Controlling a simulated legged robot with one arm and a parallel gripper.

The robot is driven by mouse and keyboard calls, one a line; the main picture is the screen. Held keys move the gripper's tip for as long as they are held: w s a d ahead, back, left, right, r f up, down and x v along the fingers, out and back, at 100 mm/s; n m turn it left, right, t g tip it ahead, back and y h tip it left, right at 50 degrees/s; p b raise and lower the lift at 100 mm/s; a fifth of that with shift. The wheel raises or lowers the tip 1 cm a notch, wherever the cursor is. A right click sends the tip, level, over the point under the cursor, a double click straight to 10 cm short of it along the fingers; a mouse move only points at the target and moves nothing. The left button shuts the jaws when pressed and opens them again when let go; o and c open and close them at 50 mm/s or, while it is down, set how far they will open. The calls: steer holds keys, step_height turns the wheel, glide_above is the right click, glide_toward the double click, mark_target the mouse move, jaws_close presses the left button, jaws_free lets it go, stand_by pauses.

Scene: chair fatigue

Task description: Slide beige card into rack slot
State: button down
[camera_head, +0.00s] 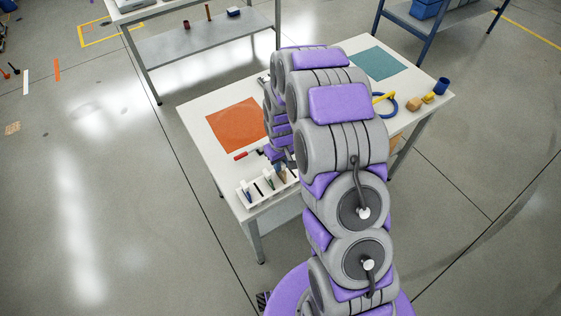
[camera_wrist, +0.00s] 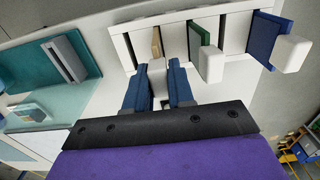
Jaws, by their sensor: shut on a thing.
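The white rack (camera_wrist: 122,48) runs across the top of the wrist view; in the head view the rack (camera_head: 250,199) lies at the table's near edge. The beige card (camera_wrist: 156,42) stands on edge at a slot left of the green card (camera_wrist: 195,36). Its white grip block sits between the blue fingers of my gripper (camera_wrist: 157,74), which is shut on it. How deep the card sits in the slot cannot be told. A blue card (camera_wrist: 268,38) stands farther right in the rack. In the head view my arm hides most of the gripper.
The white table (camera_head: 195,112) carries an orange mat (camera_head: 236,125), a teal mat (camera_head: 378,63), a blue ring (camera_head: 388,106) and small blocks (camera_head: 413,104) at the right. A red-handled tool (camera_head: 241,156) lies near the rack. A grey shelf (camera_head: 205,45) stands behind.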

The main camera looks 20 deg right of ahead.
steer(key=shift+f, duration=0.5)
steer(key=c, duration=0.9)
jaws_free()
steer(key=shift+r, duration=0.1)
step_height(320, 180, up, 17)
steer(key=shift+w+p, duration=0.1)
steer(key=shift+p, duration=0.25)
steer(key=s+r+m+b, duration=0.1)
steer(key=s+b, duration=0.1)
steer(key=s, duration=0.9)
steer(key=s+r+m+g+b, duration=0.1)
steer(key=s+r+b, duration=0.1)
steer(key=s, duration=1)
steer(key=s+r+m+b, duration=0.1)
steer(key=s+r+b, duration=0.1)
steer(key=s, duration=0.9)
steer(key=shift+s+a+r+m+g, duration=0.1)
steer(key=shift+s+r+m+g, duration=0.1)
steer(key=shift+s+m+g, duration=0.15)
